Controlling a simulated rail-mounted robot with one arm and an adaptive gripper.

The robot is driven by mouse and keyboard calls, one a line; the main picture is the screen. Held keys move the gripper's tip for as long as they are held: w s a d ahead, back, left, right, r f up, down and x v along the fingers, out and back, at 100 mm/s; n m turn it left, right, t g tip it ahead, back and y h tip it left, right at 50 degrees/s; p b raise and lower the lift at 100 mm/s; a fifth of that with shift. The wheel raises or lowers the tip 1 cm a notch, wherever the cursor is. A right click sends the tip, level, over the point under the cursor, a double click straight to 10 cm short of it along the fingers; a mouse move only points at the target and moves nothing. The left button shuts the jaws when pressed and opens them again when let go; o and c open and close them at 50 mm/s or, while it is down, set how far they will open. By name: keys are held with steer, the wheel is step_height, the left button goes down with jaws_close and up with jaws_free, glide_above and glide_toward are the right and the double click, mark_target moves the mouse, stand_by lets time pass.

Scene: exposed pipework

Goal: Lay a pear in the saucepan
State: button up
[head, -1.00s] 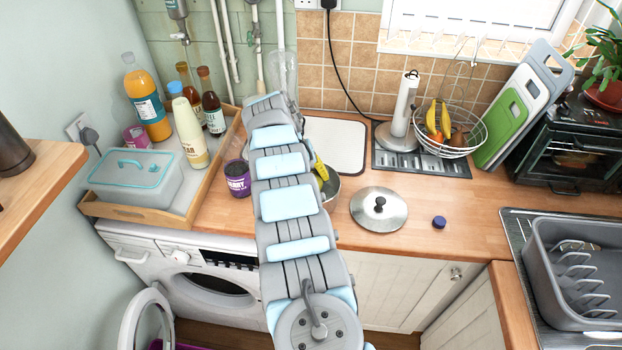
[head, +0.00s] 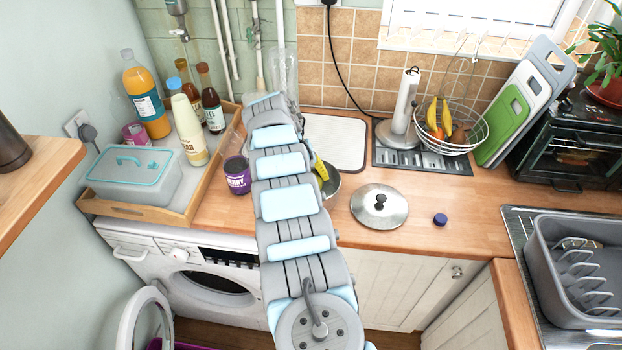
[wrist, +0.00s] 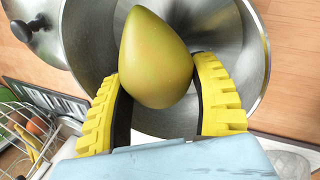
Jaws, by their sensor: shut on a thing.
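In the wrist view my gripper (wrist: 160,90) has its two yellow fingers on either side of a yellow-green pear (wrist: 155,52) and is shut on it. The pear is over the open mouth of the metal saucepan (wrist: 95,45), whose inner wall shows around it. I cannot tell whether the pear touches the pan's bottom. In the head view my arm hides most of the saucepan (head: 332,188), and only its right side shows. A yellow finger of my gripper (head: 321,170) shows at its rim; the pear is not clearly visible there.
A lid (head: 379,208) with a black knob lies on the worktop right of the saucepan, with a blue cap (head: 440,219) beyond it. A purple jar (head: 237,176) stands close to my arm's left. A wire fruit basket (head: 460,135) and a white board (head: 340,145) are behind.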

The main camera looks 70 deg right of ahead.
steer(key=shift+f+b, duration=0.7)
steer(key=shift+f, duration=0.15)
stand_by(0.7)
stand_by(0.4)
steer(key=o, duration=1.3)
steer(key=shift+r, duration=0.15)
step_height(320, 180, up, 10)
steer(key=shift+f, duration=0.1)
